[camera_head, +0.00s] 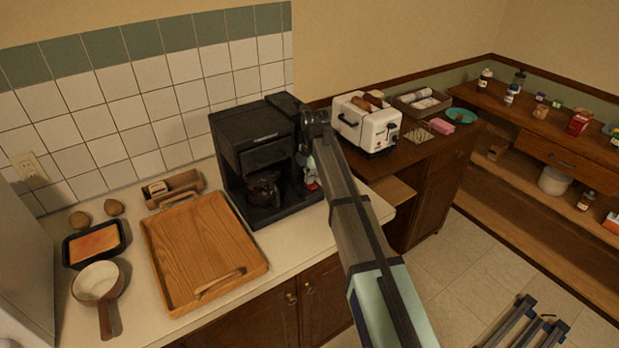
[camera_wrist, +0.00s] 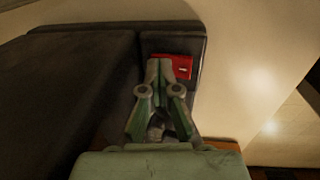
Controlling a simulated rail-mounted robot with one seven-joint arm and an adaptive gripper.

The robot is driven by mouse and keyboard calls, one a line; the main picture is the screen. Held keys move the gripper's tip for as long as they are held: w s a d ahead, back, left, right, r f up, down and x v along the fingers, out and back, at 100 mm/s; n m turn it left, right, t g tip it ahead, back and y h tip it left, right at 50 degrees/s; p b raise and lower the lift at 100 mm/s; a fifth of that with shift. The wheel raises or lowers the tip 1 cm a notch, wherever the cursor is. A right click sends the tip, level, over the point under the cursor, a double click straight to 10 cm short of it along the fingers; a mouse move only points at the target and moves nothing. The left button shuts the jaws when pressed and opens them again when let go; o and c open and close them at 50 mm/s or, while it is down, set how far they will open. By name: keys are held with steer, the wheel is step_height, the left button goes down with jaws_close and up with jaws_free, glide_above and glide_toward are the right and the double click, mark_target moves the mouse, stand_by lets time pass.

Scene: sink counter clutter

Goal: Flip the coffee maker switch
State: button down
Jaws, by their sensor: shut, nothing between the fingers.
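The black coffee maker (camera_head: 240,125) stands on the counter against the tiled wall, with a dark carafe (camera_head: 262,188) in its front bay. In the wrist view its dark side (camera_wrist: 85,85) fills the left. The red switch (camera_wrist: 183,69) is on the narrow panel at its right. My gripper (camera_wrist: 159,65) is shut and empty, its fingertips overlapping the left part of the switch in that view; I cannot tell if they touch it.
A wooden tray (camera_head: 163,250), a small pan (camera_head: 98,283) and a black baking dish (camera_head: 68,250) are left on the counter. A white toaster (camera_head: 375,130) stands to the right behind my arm. Shelves with bottles line the far right.

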mark_target(313, 186)
steer(key=shift+s+d, duration=0.5)
steer(key=shift+s, duration=0.1)
steer(key=shift+r, duration=0.1)
steer(key=r+p, duration=0.1)
steer(key=r, duration=0.1)
steer(key=r+p, duration=0.2)
steer(key=shift+s+d+r, duration=0.15)
steer(key=shift+s+r, duration=0.05)
steer(key=shift+r, duration=0.2)
steer(key=shift+r+b, duration=0.4)
steer(key=shift+b, duration=0.35)
step_height(313, 186, up, 8)
steer(key=b, duration=0.2)
steer(key=shift+s+d+r, duration=0.15)
steer(key=shift+s+d, duration=0.2)
steer(key=shift+s, duration=0.1)
steer(key=shift+a+b, duration=0.1)
steer(key=shift+b, duration=0.55)
